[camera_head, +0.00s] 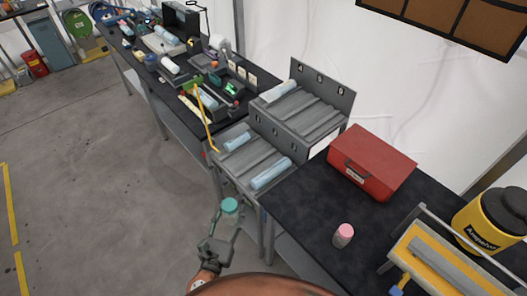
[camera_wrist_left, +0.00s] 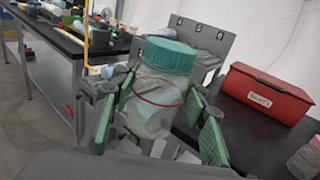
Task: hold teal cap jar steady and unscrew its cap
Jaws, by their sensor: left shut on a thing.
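The teal cap jar is clear with a ribbed teal cap (camera_head: 229,206) and a thin red band around its body. In the left wrist view the jar (camera_wrist_left: 157,98) stands upright between the green-padded fingers, its cap on top. My left gripper (camera_head: 224,226) is shut on the jar's body and holds it in the air, left of the dark table's near end. The fingers leave the cap free. In the head view the jar's body is mostly hidden by the gripper. My right gripper is not in view.
A dark table (camera_head: 302,223) at the right holds a red toolbox (camera_head: 372,160), a pink-capped jar (camera_head: 343,235) and a yellow-black canister (camera_head: 490,222). Grey stepped racks (camera_head: 300,114) with light-blue rolls stand behind. A cluttered bench lies beyond. Floor at the left is clear.

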